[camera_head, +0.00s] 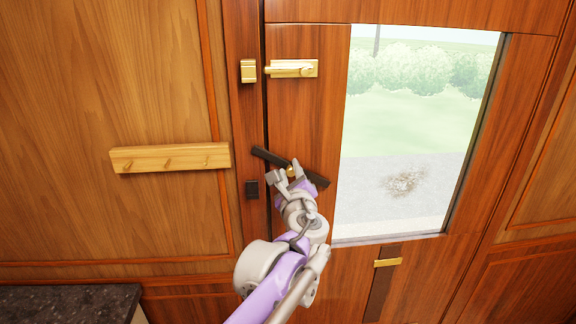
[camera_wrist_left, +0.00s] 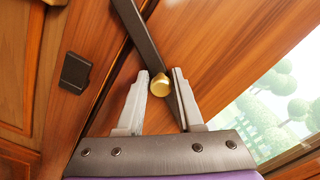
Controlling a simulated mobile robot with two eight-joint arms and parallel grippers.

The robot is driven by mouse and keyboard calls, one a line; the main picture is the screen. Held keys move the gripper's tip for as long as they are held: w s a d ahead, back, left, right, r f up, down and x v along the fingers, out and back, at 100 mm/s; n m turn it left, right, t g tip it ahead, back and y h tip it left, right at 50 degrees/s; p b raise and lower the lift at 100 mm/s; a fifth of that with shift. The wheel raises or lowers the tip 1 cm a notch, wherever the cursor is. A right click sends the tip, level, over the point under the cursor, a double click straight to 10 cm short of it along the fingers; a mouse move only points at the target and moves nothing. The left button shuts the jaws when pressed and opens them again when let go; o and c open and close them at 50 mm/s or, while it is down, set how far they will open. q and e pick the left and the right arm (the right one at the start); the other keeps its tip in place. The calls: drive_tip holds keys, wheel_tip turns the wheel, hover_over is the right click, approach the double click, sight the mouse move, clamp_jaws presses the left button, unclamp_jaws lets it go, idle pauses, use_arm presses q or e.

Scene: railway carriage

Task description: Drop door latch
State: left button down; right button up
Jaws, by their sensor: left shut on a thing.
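The door latch is a dark bar (camera_head: 318,180) on the wooden door, tilted with its left end higher, across the gap to the frame. In the left wrist view the bar (camera_wrist_left: 133,22) runs diagonally past my fingers. A dark catch block (camera_head: 251,188) sits on the frame below the bar's left end, apart from it; it also shows in the left wrist view (camera_wrist_left: 75,70). My left gripper (camera_head: 287,173) is shut on the bar's brass knob (camera_wrist_left: 159,85), one finger on each side. My right gripper is not in view.
A brass bolt (camera_head: 291,69) is on the door above, with a brass keeper (camera_head: 248,71) on the frame. A peg rail (camera_head: 170,158) is on the left wall. A window (camera_head: 420,130) fills the door's right part. A dark counter (camera_head: 65,304) is at lower left.

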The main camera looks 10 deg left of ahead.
use_arm(q)
drive_tip(key=shift+a+f+n, duration=0.25)
drive_tip(key=shift+f+n, duration=0.2)
drive_tip(key=shift+n, duration=0.05)
drive_tip(key=c, duration=0.7)
unclamp_jaws()
drive_tip(key=v, duration=1.1)
